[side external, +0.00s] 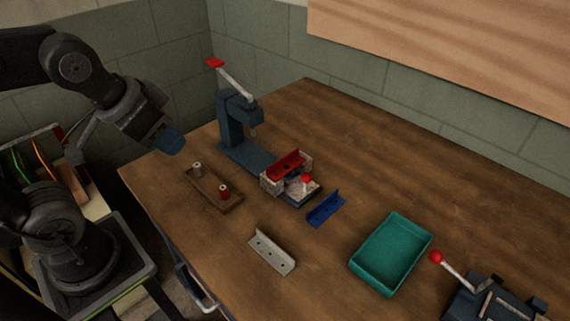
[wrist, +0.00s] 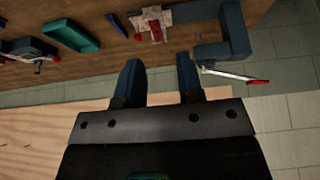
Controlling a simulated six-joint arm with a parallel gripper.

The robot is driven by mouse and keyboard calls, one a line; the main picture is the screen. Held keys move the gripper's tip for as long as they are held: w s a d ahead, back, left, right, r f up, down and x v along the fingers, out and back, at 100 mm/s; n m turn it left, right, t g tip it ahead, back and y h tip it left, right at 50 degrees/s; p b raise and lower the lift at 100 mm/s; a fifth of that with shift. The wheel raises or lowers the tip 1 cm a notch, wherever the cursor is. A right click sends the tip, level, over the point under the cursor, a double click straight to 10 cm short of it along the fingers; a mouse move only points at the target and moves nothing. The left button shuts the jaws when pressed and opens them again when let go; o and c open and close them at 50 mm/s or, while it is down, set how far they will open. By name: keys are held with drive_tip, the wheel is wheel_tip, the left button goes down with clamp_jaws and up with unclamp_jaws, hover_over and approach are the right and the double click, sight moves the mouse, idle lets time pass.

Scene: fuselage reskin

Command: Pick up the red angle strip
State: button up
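The red angle strip (side external: 286,164) rests on the pale clamp block at the front end of a blue-grey press (side external: 232,122). In the wrist view a red part (wrist: 155,31) shows at the pale block, small and partly unclear. My gripper (side external: 170,143) is high at the left in the side view, well apart from the strip and left of the press. In the wrist view my gripper (wrist: 160,78) has its two blue fingers apart with nothing between them, so it is open.
A blue angle strip (side external: 326,208) and a grey angle strip (side external: 271,252) lie on the wooden table. A wooden holder (side external: 212,190) with two small pegs, a green tray (side external: 358,272) and a red-knobbed clamp device (side external: 487,300) stand around. The press lever (side external: 235,83) rises behind the strip.

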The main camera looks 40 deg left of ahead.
drive_tip(key=shift+r, duration=0.1)
drive_tip(key=g, duration=0.6)
hover_over(281, 159)
drive_tip(key=f, duration=1.3)
drive_tip(key=shift+d, duration=0.2)
drive_tip(key=shift+a+f, duration=0.2)
drive_tip(key=shift+f, duration=2.6)
clamp_jaws()
